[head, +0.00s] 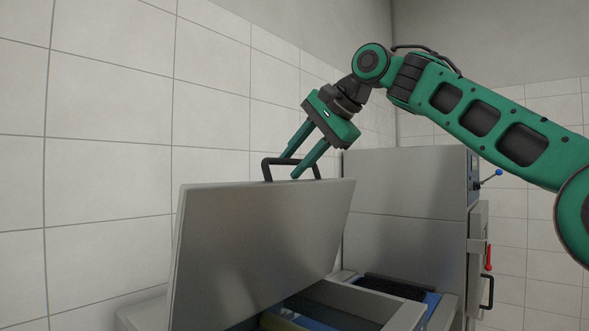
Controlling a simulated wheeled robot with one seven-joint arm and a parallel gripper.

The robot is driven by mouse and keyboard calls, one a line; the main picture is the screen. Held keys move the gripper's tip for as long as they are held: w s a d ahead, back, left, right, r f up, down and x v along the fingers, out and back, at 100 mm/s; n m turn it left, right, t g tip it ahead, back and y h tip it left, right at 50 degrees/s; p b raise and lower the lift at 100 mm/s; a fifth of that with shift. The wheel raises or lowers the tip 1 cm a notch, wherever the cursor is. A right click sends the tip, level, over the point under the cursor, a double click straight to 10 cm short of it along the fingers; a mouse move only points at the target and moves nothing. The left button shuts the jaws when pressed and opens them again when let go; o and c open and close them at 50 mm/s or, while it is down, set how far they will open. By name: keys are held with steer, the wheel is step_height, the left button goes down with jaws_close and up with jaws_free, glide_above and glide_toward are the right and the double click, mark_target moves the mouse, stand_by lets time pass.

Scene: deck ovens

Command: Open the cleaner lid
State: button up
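The cleaner lid (255,240) is a flat grey metal panel. It stands steeply tilted up, with the open cleaner body (365,301) below and to its right. A black bar handle (266,168) is fixed at the lid's upper edge. My gripper (290,168) comes down from the upper right, with its two green fingers at the handle. The fingers are apart, with the handle's bar at or between them. I cannot tell whether they touch or grip the bar.
A tall grey metal cabinet (405,215) stands behind at the right, with a blue-knobbed lever (497,173) and a red handle (488,257) on its side. A white tiled wall (110,140) runs close along the left. The space above the lid is free apart from my arm.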

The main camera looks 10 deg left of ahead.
steer(key=v, duration=0.9)
steer(key=shift+r, duration=0.2)
steer(key=shift+d, duration=0.1)
